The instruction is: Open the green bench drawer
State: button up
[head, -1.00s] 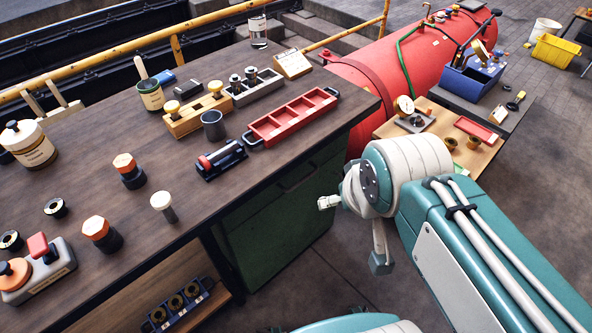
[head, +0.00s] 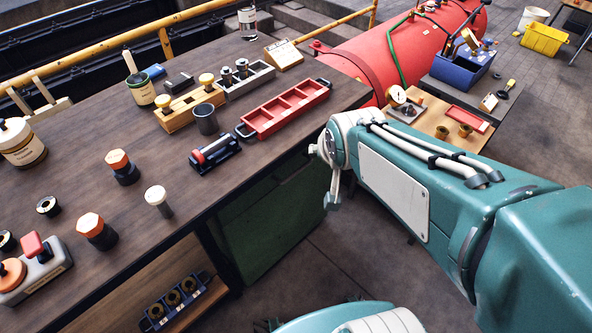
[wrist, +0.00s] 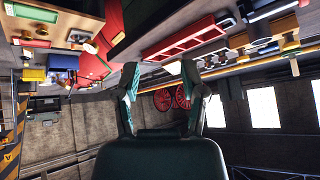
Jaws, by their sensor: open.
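The green bench drawer (head: 265,215) is in the front of the workbench (head: 110,220), below the top's right end, in the head view. Its front is in shadow and looks shut; my arm hides its right part, and its handle is hard to make out. My gripper (head: 332,185) hangs just off the bench's right front edge, beside the green front and apart from it as far as I can tell. In the wrist view my gripper (wrist: 160,85) shows two spread fingers with nothing between them. The drawer is not recognisable in the wrist view.
A red tray (head: 285,110) and a dark clamp-like tool (head: 215,155) lie near the bench's front edge. An open lower shelf (head: 190,315) holds a blue rack (head: 175,298). A low side table (head: 425,125) stands behind my arm. The floor (head: 330,255) before the drawer is clear.

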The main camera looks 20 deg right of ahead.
jog(key=w+d+f+m+t, duration=0.2)
jog(key=w+f+m+t, duration=0.3)
jog(key=w+f, duration=0.95)
jog(key=m+t+y, duration=0.1)
jog(key=m+y, duration=0.1)
jog(key=m, duration=0.2)
send_near(297, 170)
notch_tip(297, 170, up, 4)
jog(key=w, duration=0.2)
notch_tip(297, 170, down, 7)
jog(key=s+m+t, duration=0.2)
jog(key=s+m, duration=0.1)
jog(key=m, duration=0.1)
jog(key=shift+y, duration=0.3)
jog(key=x, duration=1)
jog(key=shift+w+d+r, duration=0.2)
jog(key=shift+w, duration=0.2)
grip_shut()
